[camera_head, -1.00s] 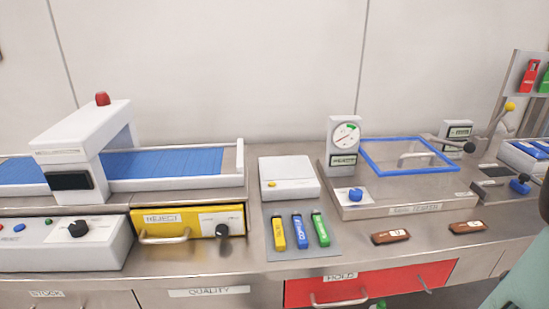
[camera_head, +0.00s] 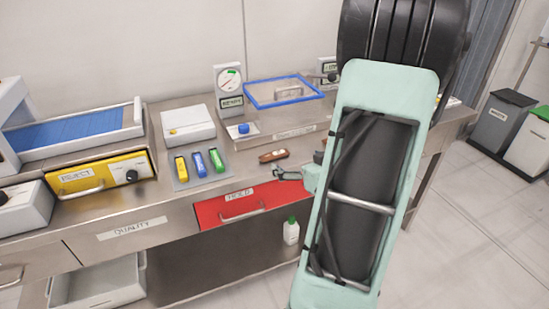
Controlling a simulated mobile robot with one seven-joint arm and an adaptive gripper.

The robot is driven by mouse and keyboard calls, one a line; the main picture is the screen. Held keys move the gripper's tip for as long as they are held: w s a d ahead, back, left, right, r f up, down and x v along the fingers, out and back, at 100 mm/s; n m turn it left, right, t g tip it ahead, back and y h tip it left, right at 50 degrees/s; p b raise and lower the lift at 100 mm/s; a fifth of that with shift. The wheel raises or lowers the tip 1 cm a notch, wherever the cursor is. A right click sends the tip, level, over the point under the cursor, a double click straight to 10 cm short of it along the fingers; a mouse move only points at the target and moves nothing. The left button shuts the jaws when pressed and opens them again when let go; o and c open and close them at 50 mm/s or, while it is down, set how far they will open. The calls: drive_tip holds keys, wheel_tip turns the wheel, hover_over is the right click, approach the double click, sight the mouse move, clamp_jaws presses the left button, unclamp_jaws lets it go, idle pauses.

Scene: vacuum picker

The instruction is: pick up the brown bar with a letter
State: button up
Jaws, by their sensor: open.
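A brown bar (camera_head: 273,155) with a small pale patch lies on the steel bench, in front of the blue-framed station; any letter on it is too small to read. My gripper (camera_head: 283,172) is open and empty, just in front of this bar and close to the bench's front edge, above the red HOLD drawer. I see no clear contact between the fingers and the bar. The second brown bar seen earlier is mostly or wholly hidden by my arm.
Yellow, blue and green sticks (camera_head: 199,163) lie on a grey mat left of the bar. The red HOLD drawer (camera_head: 245,206) is below. The blue-framed lid (camera_head: 284,91) and gauge (camera_head: 229,88) stand behind. Bins (camera_head: 502,122) stand at the far right.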

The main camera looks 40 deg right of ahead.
approach(275, 154)
drive_tip(key=w, duration=0.2)
drive_tip(key=x, duration=0.6)
drive_tip(key=shift+s+d+f+b, duration=0.1)
drive_tip(key=shift+d+f+b, duration=0.1)
drive_tip(key=shift+f+b, duration=0.2)
drive_tip(key=c, duration=1.2)
drive_tip(key=shift+o, duration=0.2)
drive_tip(key=shift+r, duration=0.1)
